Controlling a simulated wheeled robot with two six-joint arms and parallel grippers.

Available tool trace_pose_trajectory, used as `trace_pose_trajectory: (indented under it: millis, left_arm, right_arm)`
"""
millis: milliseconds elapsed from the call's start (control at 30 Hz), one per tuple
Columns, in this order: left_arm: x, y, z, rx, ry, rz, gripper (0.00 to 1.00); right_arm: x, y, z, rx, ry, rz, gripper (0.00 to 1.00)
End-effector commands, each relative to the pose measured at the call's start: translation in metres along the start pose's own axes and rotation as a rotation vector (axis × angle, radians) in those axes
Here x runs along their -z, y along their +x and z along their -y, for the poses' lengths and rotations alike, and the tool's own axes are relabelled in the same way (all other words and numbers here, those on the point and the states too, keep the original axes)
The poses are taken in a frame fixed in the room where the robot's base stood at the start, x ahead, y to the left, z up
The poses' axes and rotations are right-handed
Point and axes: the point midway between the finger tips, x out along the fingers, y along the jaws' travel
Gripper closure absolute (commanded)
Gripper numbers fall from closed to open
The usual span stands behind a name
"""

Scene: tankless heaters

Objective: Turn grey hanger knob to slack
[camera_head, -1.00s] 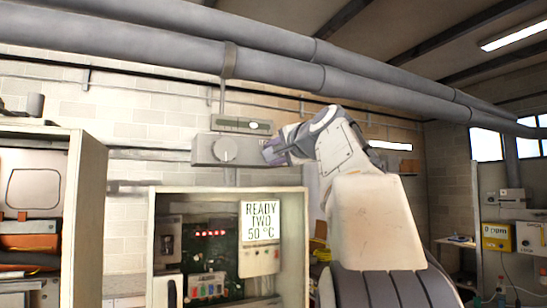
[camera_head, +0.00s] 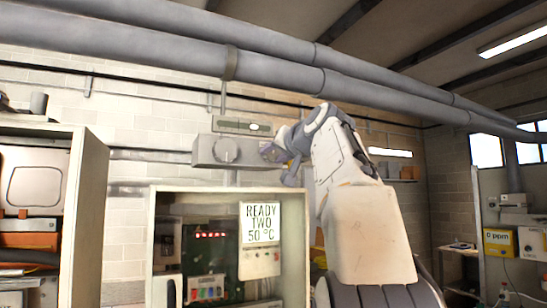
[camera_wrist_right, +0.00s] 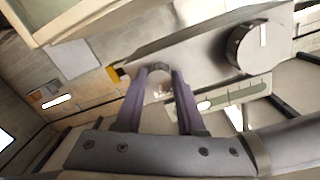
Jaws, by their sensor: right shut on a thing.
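A grey box (camera_head: 207,151) hangs on the wall under the big pipes, with a large round grey dial (camera_head: 226,150) on its front. The dial bears a white mark and also shows in the right wrist view (camera_wrist_right: 252,46). My right gripper (camera_head: 270,153) is at the box's right end, apart from the dial. In the right wrist view its purple fingers (camera_wrist_right: 161,75) are closed about a small grey knob (camera_wrist_right: 159,67) at the box's end, partly hidden by the fingers. My left gripper is not in view.
A green-grey panel with a pale oval (camera_head: 240,126) sits just above the box. Thick grey pipes (camera_head: 270,66) run overhead. Another cabinet (camera_head: 92,190) stands at the left.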

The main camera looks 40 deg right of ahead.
Motion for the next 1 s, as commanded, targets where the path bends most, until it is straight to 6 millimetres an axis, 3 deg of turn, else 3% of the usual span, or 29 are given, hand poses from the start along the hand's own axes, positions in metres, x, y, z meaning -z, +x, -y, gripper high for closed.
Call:
trace_pose_trajectory:
  millis: [667,700,767,1000]
  left_arm:
    - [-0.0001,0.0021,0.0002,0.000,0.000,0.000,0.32]
    - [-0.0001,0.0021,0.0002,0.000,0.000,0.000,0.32]
    - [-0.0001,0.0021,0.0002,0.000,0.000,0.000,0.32]
    - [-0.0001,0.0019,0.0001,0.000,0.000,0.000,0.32]
  right_arm:
    - [-0.0035,0.0014,-0.0024,-0.006,-0.066,0.009,1.00]
    - [-0.0035,0.0014,-0.0025,-0.006,-0.066,0.009,0.58]
    - [-0.0034,0.0013,-0.0023,-0.006,-0.065,0.008,0.35]
    - [-0.0017,0.0007,-0.0013,-0.004,-0.065,0.003,0.32]
